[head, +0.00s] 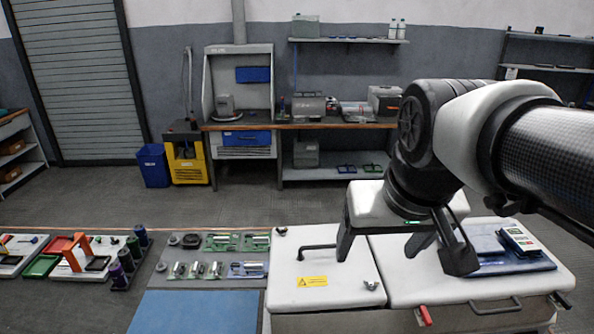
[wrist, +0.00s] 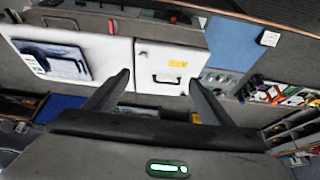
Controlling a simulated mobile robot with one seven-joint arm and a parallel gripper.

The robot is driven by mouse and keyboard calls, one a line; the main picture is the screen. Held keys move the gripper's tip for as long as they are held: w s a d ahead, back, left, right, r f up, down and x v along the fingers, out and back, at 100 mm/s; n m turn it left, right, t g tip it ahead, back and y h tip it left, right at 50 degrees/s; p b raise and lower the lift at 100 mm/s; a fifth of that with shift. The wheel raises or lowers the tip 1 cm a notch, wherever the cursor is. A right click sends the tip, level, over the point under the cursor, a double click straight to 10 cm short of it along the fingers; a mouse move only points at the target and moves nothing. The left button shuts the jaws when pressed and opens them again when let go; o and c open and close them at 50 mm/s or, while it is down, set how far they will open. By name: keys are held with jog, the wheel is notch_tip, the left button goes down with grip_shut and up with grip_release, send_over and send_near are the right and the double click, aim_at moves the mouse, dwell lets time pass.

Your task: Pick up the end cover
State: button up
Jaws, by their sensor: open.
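The white panel with a black handle and a yellow warning label, apparently the end cover (head: 305,262), lies flat on the left part of the white cabinet in the head view. A small knob sits at its front right corner and another at its back left corner. It also shows between my fingers in the wrist view (wrist: 160,55). My gripper (head: 402,258) is open and empty, above the cabinet. In the wrist view its fingertips (wrist: 159,77) are spread on either side of the panel's handle, seemingly well apart from it.
A wider white panel (head: 420,293) with a front handle and red latch adjoins on the right, bearing a dark blue tray (head: 525,265) with a device. A grey parts mat (head: 205,278) and blue mat (head: 190,310) lie left. A workbench (head: 300,124) stands behind.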

jog(key=o, duration=0.5)
jog(key=shift+g, duration=0.9)
jog(key=w, duration=0.4)
jog(key=w+a+b, duration=0.1)
jog(key=w, duration=0.3)
jog(key=w+a+f+b, duration=0.1)
jog(key=w, duration=0.4)
jog(key=g+b, duration=0.1)
send_near(321, 247)
jog(key=shift+g, duration=0.3)
jog(key=f, duration=0.2)
jog(key=w+f, duration=0.1)
jog(key=shift+w+d+f, duration=0.1)
jog(key=shift+w+f, duration=0.1)
jog(key=shift+f, duration=0.2)
jog(key=shift+w+f, duration=0.15)
jog(key=shift+f, duration=1.3)
jog(key=shift+w+f, duration=0.1)
jog(key=shift+f, duration=1.35)
